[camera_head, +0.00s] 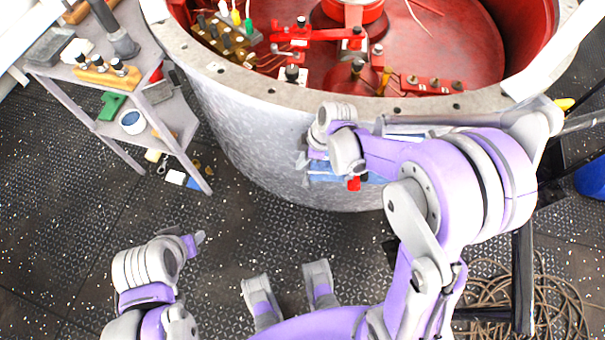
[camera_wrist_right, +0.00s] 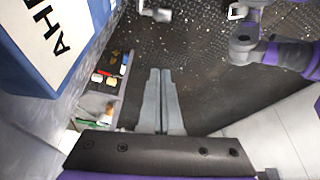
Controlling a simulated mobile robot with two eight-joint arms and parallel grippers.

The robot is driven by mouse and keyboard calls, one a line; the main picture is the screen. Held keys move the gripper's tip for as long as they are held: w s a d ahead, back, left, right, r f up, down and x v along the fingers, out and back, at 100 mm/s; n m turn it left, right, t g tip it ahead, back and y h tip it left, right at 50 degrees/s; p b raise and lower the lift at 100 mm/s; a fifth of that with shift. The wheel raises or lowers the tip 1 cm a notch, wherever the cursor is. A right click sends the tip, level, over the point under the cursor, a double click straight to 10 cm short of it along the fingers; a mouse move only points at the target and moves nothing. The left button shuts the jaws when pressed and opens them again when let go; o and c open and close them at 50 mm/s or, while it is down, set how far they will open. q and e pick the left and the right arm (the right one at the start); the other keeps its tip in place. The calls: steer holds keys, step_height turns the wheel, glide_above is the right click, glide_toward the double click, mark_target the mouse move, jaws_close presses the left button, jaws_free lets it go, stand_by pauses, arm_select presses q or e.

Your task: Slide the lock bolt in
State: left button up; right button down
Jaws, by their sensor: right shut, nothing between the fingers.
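A blue box with a white, black-lettered face (camera_wrist_right: 50,35) fills the upper left of the right wrist view. In the head view, blue parts (camera_head: 325,172) and a small red part (camera_head: 353,184) show on the outer wall of the big drum, partly hidden under my right arm. I cannot make out the lock bolt itself. My right gripper (camera_wrist_right: 160,72) is shut and empty, with its fingers together beside the blue box, apart from it. My left gripper (camera_head: 199,237) is low at the left over the floor, away from the drum; its jaw opening is unclear.
The grey drum (camera_head: 240,120) has a wide bolted rim and a red interior with valves and fittings. A shelf cart (camera_head: 75,85) with tools stands at the left. Coiled hoses (camera_head: 545,305) lie at the lower right. The dark floor between cart and drum is mostly clear.

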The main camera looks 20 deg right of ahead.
steer(key=shift+s, duration=0.1)
step_height(320, 180, down, 11)
steer(key=b, duration=0.2)
stand_by(0.5)
steer(key=s+d+b, duration=0.1)
steer(key=s+d, duration=0.1)
steer(key=d, duration=0.4)
steer(key=shift+s+d, duration=0.3)
steer(key=shift+d, duration=0.1)
